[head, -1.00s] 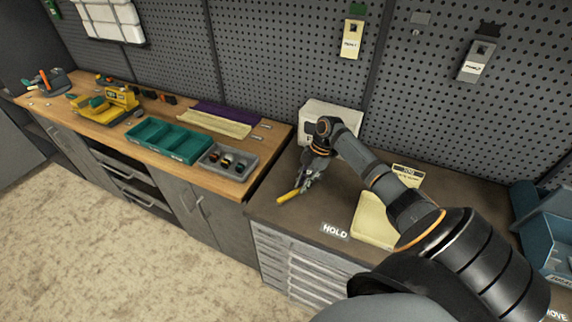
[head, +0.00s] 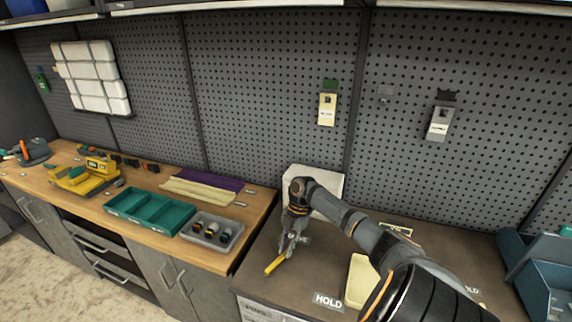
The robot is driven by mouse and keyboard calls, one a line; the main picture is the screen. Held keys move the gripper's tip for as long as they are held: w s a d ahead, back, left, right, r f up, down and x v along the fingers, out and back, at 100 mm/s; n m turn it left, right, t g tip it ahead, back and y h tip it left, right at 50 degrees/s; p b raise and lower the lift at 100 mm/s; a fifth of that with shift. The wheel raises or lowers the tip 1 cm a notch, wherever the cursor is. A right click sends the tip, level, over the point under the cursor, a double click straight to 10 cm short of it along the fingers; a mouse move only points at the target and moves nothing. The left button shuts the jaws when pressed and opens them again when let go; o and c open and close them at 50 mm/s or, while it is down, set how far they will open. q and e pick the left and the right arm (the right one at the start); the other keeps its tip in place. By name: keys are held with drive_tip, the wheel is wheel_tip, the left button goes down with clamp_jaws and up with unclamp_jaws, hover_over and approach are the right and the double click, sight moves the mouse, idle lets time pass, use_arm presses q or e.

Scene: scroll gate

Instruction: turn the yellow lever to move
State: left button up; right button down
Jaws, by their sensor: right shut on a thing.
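The yellow lever (head: 275,264) is a short yellow bar that shows below my right gripper (head: 287,246), low over the dark bench top. My right gripper is shut on it, and the fingers hide its upper end. A white box or panel (head: 325,187) stands behind my right arm against the pegboard, partly hidden by the arm. A label reading HOLD (head: 328,301) lies on the bench to the right of the lever. My left gripper is out of view.
On the wooden bench (head: 150,232) at left are a green tray (head: 150,212), a grey tray (head: 212,230) of small parts and a yellow machine (head: 84,178). A blue bin (head: 540,272) stands at the right. Tagged holders (head: 327,108) hang on the pegboard.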

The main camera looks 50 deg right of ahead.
drive_tip(key=c, duration=1.3)
unclamp_jaws()
drive_tip(key=shift+w, duration=0.1)
drive_tip(key=shift+d+r, duration=0.1)
drive_tip(key=shift+r, duration=0.05)
drive_tip(key=v, duration=1.1)
drive_tip(key=shift+d+r, duration=0.15)
drive_tip(key=shift+r, duration=0.15)
